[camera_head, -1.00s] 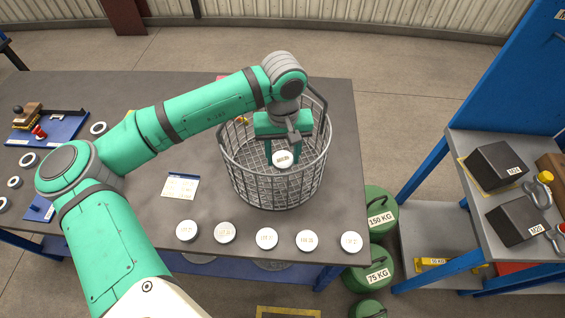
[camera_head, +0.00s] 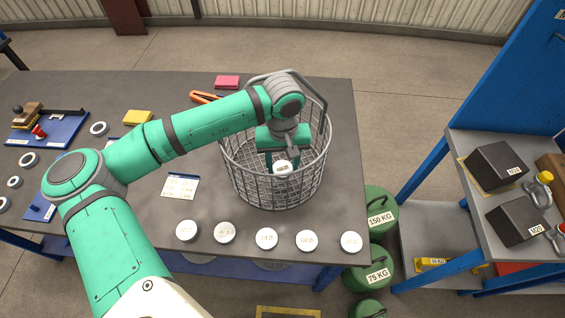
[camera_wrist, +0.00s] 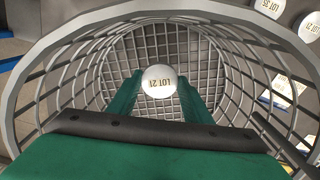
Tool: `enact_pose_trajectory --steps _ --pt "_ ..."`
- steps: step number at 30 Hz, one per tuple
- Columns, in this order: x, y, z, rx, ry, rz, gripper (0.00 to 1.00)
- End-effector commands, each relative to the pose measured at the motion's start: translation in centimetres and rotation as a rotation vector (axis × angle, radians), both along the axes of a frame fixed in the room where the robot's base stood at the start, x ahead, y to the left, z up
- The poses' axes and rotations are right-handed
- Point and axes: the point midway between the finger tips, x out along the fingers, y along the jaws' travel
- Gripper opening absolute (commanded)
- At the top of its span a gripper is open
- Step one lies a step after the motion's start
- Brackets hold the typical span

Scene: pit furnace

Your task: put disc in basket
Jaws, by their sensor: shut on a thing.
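A round wire basket (camera_head: 252,187) stands on the dark table, and its rim fills the wrist view (camera_wrist: 95,20). My gripper (camera_head: 283,163) is down inside the basket, below the rim. It is shut on a white disc (camera_head: 282,168), marked LOT 21 in the wrist view (camera_wrist: 159,81). The green fingers show on both sides of the disc in the wrist view. The mesh floor lies beneath the disc; I cannot tell whether they touch.
A paper card (camera_head: 180,186) lies left of the basket. Orange-handled tongs (camera_head: 204,96), a pink block (camera_head: 227,82) and a yellow block (camera_head: 138,117) lie behind. Green weights (camera_head: 380,222) stand on the floor at the right, beside a shelf with black blocks (camera_head: 497,165).

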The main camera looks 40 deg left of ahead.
Motion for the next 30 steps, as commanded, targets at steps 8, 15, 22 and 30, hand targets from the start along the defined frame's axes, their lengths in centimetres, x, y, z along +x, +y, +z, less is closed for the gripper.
enact_pose_trajectory --steps 8,15,22,30 --pt "0.0 0.0 -0.5 0.001 0.001 -0.001 0.07" --pt "0.1 -0.1 -0.5 0.001 0.001 -0.003 0.64" --pt "0.1 -0.1 -0.3 0.001 0.0 -0.003 0.64" --pt "0.1 -0.1 2.9 0.0 -0.003 -0.002 0.64"
